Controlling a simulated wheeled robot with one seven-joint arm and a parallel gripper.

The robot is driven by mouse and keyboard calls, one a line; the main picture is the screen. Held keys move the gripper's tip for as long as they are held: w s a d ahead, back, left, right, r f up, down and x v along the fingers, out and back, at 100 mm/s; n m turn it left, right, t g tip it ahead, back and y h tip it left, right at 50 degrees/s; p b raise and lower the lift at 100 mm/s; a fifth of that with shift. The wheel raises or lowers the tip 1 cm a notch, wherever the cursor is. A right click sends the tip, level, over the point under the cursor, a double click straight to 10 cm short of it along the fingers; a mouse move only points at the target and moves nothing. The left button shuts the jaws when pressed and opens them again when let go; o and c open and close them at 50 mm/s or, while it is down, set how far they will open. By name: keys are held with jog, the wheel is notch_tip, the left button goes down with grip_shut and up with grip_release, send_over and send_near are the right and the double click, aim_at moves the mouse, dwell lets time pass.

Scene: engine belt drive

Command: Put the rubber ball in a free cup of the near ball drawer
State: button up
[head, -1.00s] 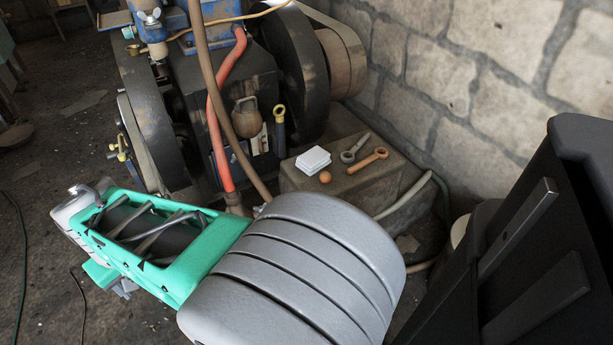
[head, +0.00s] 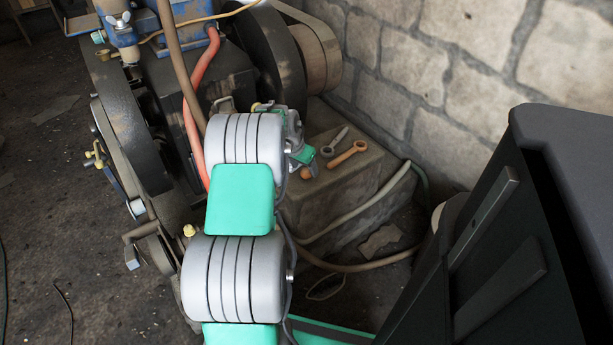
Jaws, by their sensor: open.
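The small orange-brown rubber ball (head: 306,173) sits on the stone ledge (head: 345,187) beside the engine, partly covered by my arm. My gripper (head: 302,156) is at the far end of my arm, just above and touching or nearly touching the ball in the picture; the gap cannot be judged. It is open, though its fingers are small and mostly hidden by my own wrist. No ball drawer or cup can be made out in this view.
A grey ring tool (head: 334,142) and an orange-brown ring tool (head: 347,154) lie on the ledge right of the ball. The engine's dark flywheel (head: 272,58) and a red hose (head: 191,110) stand close left. A stone wall (head: 440,70) rises behind.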

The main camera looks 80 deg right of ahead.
jog(key=x, duration=0.3)
jog(key=shift+a, duration=0.1)
jog(key=shift+r, duration=0.15)
grip_shut()
